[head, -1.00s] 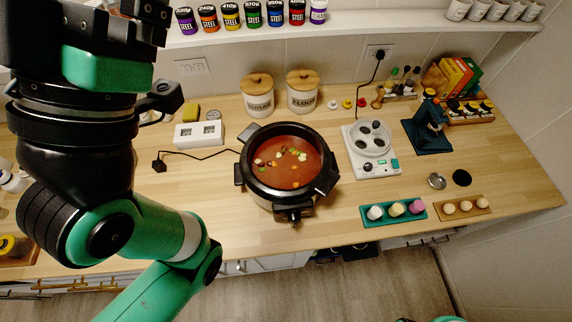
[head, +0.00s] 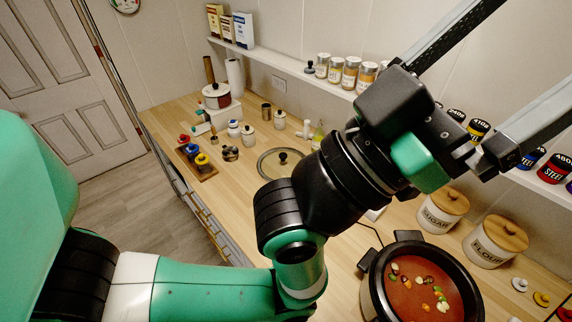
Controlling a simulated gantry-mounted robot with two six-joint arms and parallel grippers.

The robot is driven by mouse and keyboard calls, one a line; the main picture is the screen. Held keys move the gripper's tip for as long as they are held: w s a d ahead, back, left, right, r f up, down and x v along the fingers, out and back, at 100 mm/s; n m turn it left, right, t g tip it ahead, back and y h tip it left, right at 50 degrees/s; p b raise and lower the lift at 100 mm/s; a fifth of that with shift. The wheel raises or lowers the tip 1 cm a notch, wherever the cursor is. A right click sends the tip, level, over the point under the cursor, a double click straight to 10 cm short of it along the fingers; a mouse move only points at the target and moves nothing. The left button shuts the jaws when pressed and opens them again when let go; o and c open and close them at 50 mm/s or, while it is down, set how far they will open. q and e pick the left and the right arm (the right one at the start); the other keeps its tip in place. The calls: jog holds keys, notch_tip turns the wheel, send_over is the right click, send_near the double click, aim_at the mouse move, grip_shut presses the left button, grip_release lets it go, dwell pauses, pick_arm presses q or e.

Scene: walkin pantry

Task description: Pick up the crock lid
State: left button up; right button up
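The crock lid (head: 266,163), a round glass lid with a dark rim and a dark knob, lies on the wooden counter near the middle of the head view. My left arm covers part of its right and lower edge. The lidless black crock (head: 372,286), holding red stew, stands at the lower right and is cut by the frame. My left gripper (head: 530,55) reaches up and right, away from the lid. Its two long grey fingers are wide apart, with nothing visible between them; their tips run to the frame edge. My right gripper is not in view.
Sugar (head: 440,212) and flour (head: 494,243) canisters stand behind the crock. A shelf (head: 290,72) with jars runs along the wall.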

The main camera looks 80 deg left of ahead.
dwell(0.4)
pick_arm(q)
jog(key=c, duration=0.3)
